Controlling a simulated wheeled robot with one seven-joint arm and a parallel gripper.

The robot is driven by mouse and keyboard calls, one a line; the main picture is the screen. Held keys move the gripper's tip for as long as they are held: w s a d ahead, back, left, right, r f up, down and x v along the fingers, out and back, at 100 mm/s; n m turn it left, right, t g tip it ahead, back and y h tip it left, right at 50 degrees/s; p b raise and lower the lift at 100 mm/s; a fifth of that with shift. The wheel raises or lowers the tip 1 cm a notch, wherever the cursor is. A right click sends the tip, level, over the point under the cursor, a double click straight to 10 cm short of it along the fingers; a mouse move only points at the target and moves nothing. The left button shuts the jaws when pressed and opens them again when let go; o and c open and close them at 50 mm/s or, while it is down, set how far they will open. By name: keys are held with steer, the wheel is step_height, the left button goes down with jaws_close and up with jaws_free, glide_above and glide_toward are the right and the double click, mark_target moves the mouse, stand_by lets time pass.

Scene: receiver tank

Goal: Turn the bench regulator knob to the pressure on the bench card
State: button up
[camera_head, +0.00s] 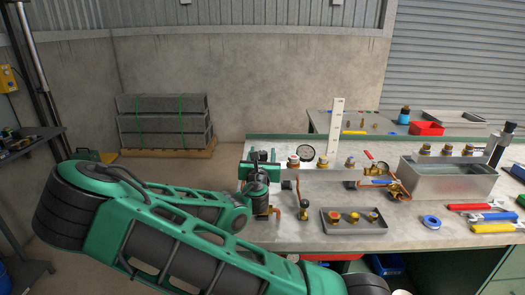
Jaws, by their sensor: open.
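My gripper (262,156) is open and empty at the left end of the bench (420,228), above its surface and facing its back. A round fitting with a red and brass top (293,161), which may be the regulator knob, stands just right of my gripper, apart from it. A round white-faced gauge (306,152) is beside it; its reading is too small to make out. A tall white upright plate (335,128) stands behind; I cannot tell whether it is the bench card, and no pressure figure is legible. My wrist hides part of the bench's left end.
A red-handled valve (369,155) and copper pipework (396,187) stand mid-bench. A dark tray (353,227) with several brass fittings lies in front. A metal tank (448,184), blue tape roll (431,222) and coloured tools (485,217) are at right. Bare bench top lies around the tray.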

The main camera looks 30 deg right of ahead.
steer(key=shift+x, duration=1)
steer(key=c, duration=1)
steer(key=shift+h, duration=0.3)
steer(key=s+m+g+y, duration=0.1)
steer(key=s+m+g, duration=0.1)
steer(key=m+g, duration=0.5)
steer(key=s+m+g+y, duration=0.1)
steer(key=s+m+g, duration=0.1)
steer(key=m+g, duration=0.6)
steer(key=s+m+g+y, duration=0.1)
steer(key=m+g, duration=0.7)
steer(key=g, duration=0.7)
steer(key=shift+s+a, duration=0.35)
steer(key=shift+s, duration=0.05)
